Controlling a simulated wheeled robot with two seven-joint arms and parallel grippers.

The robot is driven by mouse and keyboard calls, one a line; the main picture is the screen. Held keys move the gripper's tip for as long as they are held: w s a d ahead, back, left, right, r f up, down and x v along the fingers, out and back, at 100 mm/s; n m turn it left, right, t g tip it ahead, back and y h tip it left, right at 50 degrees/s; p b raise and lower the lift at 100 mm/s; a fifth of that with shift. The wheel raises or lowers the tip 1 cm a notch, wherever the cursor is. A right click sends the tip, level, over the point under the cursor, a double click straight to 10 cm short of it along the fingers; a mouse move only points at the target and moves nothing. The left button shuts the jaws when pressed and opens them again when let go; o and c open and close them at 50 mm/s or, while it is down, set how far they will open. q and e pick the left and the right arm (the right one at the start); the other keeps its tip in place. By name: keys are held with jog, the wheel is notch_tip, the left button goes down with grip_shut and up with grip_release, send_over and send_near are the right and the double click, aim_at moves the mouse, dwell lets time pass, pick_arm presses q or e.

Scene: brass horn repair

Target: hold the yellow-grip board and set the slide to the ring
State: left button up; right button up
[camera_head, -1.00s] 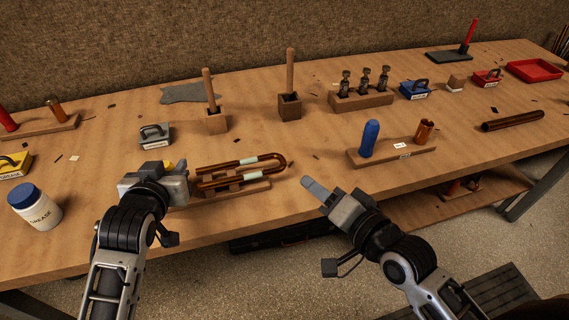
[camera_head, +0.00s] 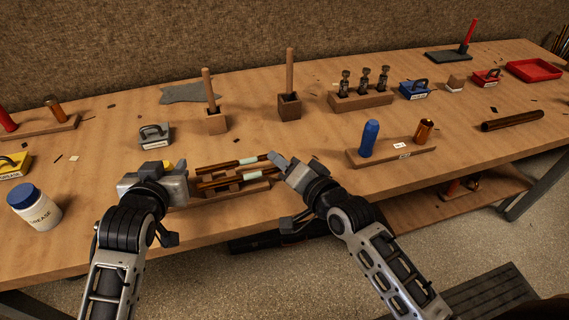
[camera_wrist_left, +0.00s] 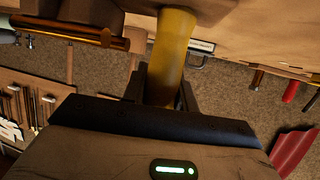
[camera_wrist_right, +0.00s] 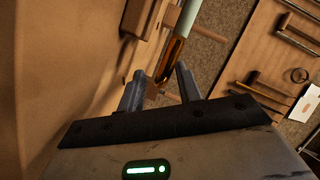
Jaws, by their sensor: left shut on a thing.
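A wooden board (camera_head: 258,187) lies near the front edge of the bench, carrying the copper slide (camera_head: 225,167), a U-shaped tube with pale bands. My left gripper (camera_head: 176,172) is shut on the board's yellow grip (camera_wrist_left: 172,60) at its left end. My right gripper (camera_head: 281,162) is at the slide's U-bend, which it mostly hides in the head view. In the right wrist view its fingers are apart, with the slide's end (camera_wrist_right: 172,58) between or just beyond the tips. I cannot tell whether they touch it. I cannot make out a ring on the slide.
A grease jar (camera_head: 35,207) stands at the left front. A wooden stand with a blue peg (camera_head: 369,138) and a copper peg is right of the slide. Two blocks with upright sticks (camera_head: 290,105) stand behind. The bench front edge is close below the board.

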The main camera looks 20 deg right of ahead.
aim_at(274, 173)
grip_shut()
jog(key=shift+a+f, duration=0.15)
jog(key=shift+a, duration=1.35)
jog(key=shift+s, duration=0.1)
grip_release()
jog(key=v, duration=1.2)
